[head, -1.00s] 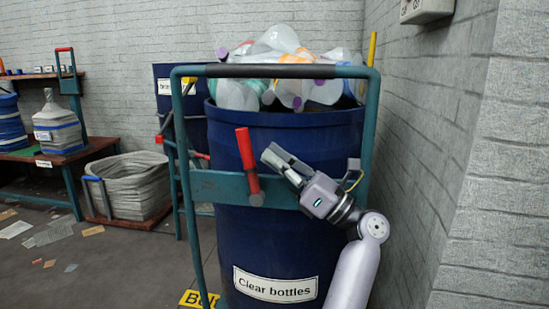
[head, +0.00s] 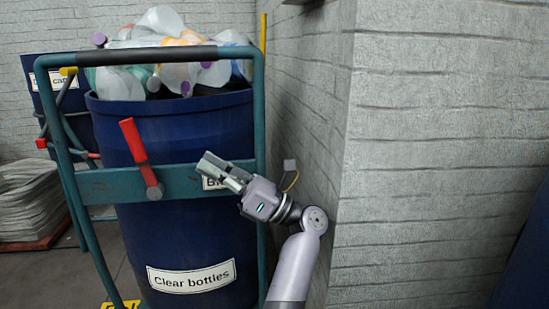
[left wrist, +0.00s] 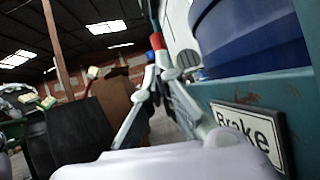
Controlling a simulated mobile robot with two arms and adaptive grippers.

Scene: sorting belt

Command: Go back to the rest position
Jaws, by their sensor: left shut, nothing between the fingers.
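My left gripper (head: 207,165) is shut and empty. It hangs in front of the green cross-bar (head: 100,186) of the bin trolley, to the right of the red brake lever (head: 134,142) and apart from it. The lever leans up and left from its pivot on the bar. The white Brake label (head: 213,183) is partly hidden behind the gripper; it shows larger in the left wrist view (left wrist: 250,132). In that view the closed fingers (left wrist: 157,62) meet near the top middle, with something red behind their tips. My right gripper is not in view.
A blue bin labelled Clear bottles (head: 190,235), heaped with plastic bottles (head: 165,60), stands in the trolley frame. A grey block wall (head: 430,150) juts out close to my arm on the right.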

